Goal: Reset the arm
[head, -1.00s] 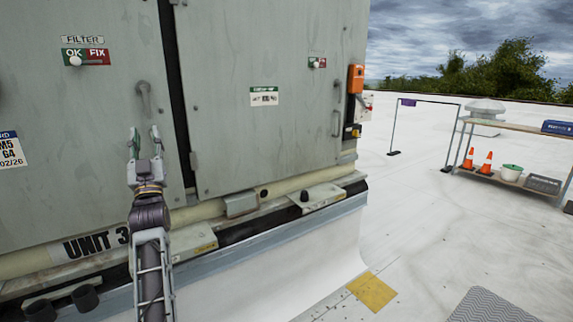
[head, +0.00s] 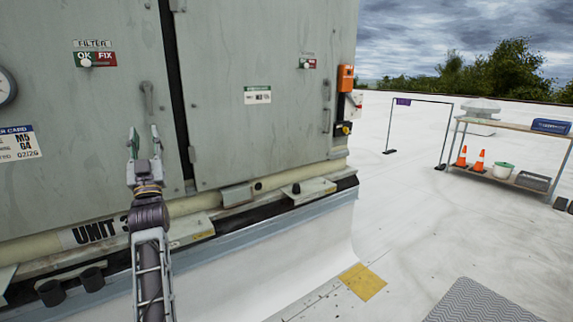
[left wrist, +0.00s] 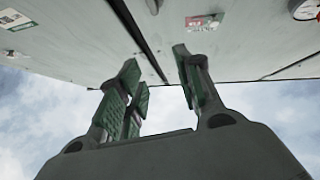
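My left gripper (head: 144,142) is raised in front of the cooler unit (head: 255,140), fingers pointing up, below the left door's handle (head: 148,97). In the left wrist view my left gripper (left wrist: 160,92) has its green-padded fingers apart with nothing between them. The cooler's grey doors show beyond the fingers, with sky below them in that view. My right gripper is in neither current view.
A filter slider plate (head: 97,60) and a gauge (head: 6,87) are on the left door. An orange box (head: 346,78) is at the cooler's right edge. A shelf (head: 508,125) with cones (head: 478,161) stands at right.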

